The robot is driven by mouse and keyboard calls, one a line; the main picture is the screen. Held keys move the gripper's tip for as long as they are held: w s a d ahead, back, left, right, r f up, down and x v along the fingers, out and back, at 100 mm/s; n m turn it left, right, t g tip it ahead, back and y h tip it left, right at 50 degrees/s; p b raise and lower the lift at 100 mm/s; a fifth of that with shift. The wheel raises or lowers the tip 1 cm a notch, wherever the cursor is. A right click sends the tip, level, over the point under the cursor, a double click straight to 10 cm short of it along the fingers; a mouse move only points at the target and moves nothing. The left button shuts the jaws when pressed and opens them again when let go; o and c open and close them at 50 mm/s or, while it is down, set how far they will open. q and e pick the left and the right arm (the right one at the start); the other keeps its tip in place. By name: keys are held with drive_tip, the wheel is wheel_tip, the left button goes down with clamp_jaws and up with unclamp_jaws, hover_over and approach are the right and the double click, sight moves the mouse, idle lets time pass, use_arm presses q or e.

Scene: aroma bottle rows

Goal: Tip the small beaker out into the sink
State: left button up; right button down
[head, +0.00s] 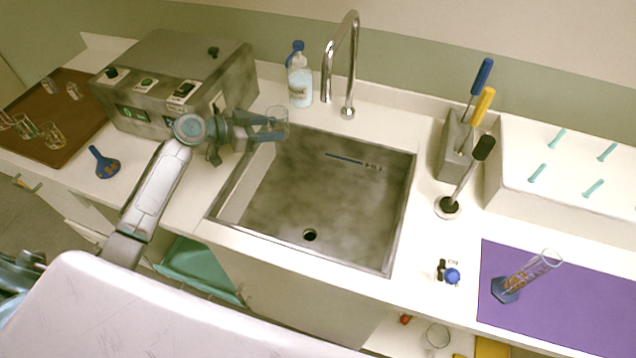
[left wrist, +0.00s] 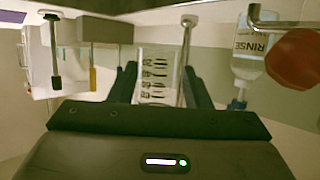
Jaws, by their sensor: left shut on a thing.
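The small clear beaker (head: 278,116) is between the fingers of my left gripper (head: 266,129). It is near the sink's back left corner, above the counter level. It looks about upright in the head view. The left wrist view shows the beaker (left wrist: 158,78) with dark graduation marks between the two dark fingers. I cannot tell whether it holds liquid. The steel sink (head: 330,200) lies to the right of and below the gripper, with its drain near the front. My right gripper is in neither view.
A chrome faucet (head: 350,60) and a rinse bottle (head: 299,80) stand behind the sink. A grey control box (head: 175,85) is close to the left gripper. A screwdriver block (head: 455,148) and purple mat (head: 590,300) are right.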

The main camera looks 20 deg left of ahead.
use_arm(q)
drive_tip(key=shift+w+a+r+b, duration=0.15)
drive_tip(key=shift+w+a+r, duration=0.1)
drive_tip(key=shift+a+r, duration=0.35)
drive_tip(key=shift+w+a+r+b, duration=0.15)
drive_tip(key=shift+w+a+r, duration=0.15)
drive_tip(key=shift+a+r, duration=0.3)
drive_tip(key=shift+w+a+r+b, duration=0.15)
drive_tip(key=shift+w+a+r, duration=0.1)
drive_tip(key=shift+a+r, duration=0.35)
